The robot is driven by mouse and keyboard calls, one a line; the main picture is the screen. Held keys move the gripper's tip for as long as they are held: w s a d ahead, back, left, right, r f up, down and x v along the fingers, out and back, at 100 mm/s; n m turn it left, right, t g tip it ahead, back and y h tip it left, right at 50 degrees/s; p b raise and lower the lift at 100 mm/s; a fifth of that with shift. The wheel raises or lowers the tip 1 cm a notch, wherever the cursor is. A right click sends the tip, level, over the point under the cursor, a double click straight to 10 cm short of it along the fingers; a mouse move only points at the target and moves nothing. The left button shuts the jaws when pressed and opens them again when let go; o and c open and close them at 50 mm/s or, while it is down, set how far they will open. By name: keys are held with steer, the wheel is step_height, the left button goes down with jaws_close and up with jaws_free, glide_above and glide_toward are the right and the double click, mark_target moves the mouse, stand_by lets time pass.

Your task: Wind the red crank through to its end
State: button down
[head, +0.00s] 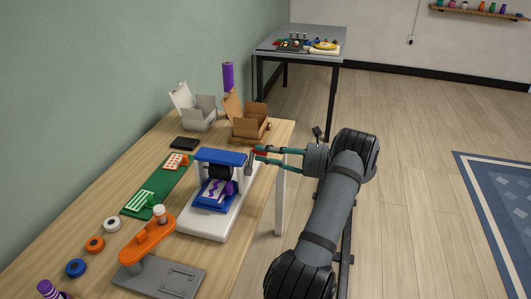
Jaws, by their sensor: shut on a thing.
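The red crank (261,152) is a small red handle at the right side of a press-like machine (221,157) with a blue top and a white base. My gripper (262,155) reaches in from the right with its teal fingers and is shut on the red crank's handle. The fingers partly hide the handle. A grey crank arm (250,165) shows between the handle and the machine. Under the blue top are a dark roller (219,171) and a blue plate with a purple wavy pattern (213,194).
An orange and grey stand tool (150,240) is in front of the machine. A green mat (155,187) lies to its left. A grey open box (199,112) and a brown open box (249,125) stand behind.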

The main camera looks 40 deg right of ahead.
steer(key=shift+s+a+n+b, duration=0.1)
steer(key=shift+n+b, duration=0.3)
stand_by(0.6)
